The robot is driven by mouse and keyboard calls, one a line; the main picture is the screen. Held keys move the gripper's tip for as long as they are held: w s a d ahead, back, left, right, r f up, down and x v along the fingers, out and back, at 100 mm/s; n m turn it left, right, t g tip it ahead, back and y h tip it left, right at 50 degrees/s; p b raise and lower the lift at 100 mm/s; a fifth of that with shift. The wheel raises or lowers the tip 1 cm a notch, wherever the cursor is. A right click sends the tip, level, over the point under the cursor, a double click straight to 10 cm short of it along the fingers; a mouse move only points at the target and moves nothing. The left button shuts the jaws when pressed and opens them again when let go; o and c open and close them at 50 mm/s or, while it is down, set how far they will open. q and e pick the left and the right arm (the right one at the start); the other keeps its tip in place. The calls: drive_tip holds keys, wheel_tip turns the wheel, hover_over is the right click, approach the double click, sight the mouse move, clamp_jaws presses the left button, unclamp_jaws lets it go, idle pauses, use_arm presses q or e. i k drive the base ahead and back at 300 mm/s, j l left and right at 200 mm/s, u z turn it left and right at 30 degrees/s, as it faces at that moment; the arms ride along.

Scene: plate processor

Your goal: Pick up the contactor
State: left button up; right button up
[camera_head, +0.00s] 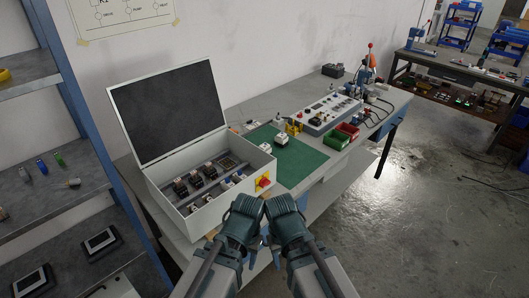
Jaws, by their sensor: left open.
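A small pale block (281,139), which looks like a contactor, sits on the green mat (300,160) on the bench. A second small pale part (265,147) lies by the mat's left edge, close to the box. Similar dark-and-white devices (181,187) are mounted inside the open grey box (210,215); I cannot tell which one is the contactor. My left gripper (244,214) is open and my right gripper (284,214) is beside it. Both are in front of the box's near right corner, apart from the parts. The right jaws are too unclear to read.
A red rotary switch (264,182) on a yellow plate is on the box's side. Shelves (50,190) with small parts are at left. The floor at right is mostly clear.

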sight(267, 148)
drive_tip(key=i+l, duration=0.35)
drive_tip(key=i+l+u, duration=0.1)
drive_tip(key=i+l, duration=0.25)
drive_tip(key=l, duration=0.15)
drive_tip(key=i+l+u, duration=0.1)
drive_tip(key=i+l, duration=0.2)
drive_tip(key=l, duration=0.15)
